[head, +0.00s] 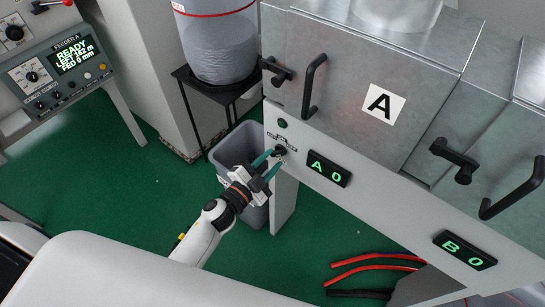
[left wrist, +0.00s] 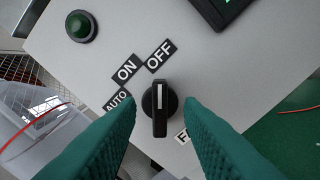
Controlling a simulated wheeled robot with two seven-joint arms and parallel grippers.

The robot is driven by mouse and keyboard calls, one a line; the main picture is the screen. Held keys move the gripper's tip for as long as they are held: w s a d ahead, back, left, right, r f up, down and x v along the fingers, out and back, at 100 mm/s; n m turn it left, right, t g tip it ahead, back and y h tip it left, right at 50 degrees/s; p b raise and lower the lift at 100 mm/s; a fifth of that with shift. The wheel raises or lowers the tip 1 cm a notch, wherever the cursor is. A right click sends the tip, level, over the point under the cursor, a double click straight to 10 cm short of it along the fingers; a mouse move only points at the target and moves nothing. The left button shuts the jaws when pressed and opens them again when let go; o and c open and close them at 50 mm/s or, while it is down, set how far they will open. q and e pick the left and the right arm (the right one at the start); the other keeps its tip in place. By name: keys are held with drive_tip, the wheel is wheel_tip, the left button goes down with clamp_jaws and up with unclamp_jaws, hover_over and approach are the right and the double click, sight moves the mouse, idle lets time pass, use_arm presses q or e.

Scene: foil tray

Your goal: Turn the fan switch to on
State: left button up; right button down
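The fan switch is a black rotary knob (left wrist: 160,112) on a pale grey panel. Its white pointer line points up, toward the OFF label (left wrist: 160,55). The ON label (left wrist: 126,70) and AUTO label (left wrist: 117,102) lie to its left. In the head view the switch (head: 280,150) is small, left of the A 0 display. My left gripper (head: 269,164) is at the panel, with teal fingers. In the left wrist view its fingertips (left wrist: 160,101) stand on both sides of the knob, with a narrow gap on each side. A label below right is partly hidden. My right gripper is not in view.
A green button (left wrist: 82,26) sits on the panel above left of the labels. The A 0 display (head: 329,168) is right of the switch. A grey bin (head: 236,150) stands below, beside a black stand with a clear hopper (head: 218,45). Red hoses (head: 375,262) lie at the floor.

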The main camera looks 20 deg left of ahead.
use_arm(q)
drive_tip(key=shift+w+d, duration=0.25)
drive_tip(key=shift+w, duration=0.4)
clamp_jaws()
drive_tip(key=shift+m, duration=0.3)
drive_tip(key=m, duration=0.2)
drive_tip(key=m+b, duration=0.1)
drive_tip(key=shift+f+m, duration=0.2)
drive_tip(key=shift+m, duration=0.2)
drive_tip(key=shift+m+b, duration=0.8)
drive_tip(key=shift+m, duration=1.4)
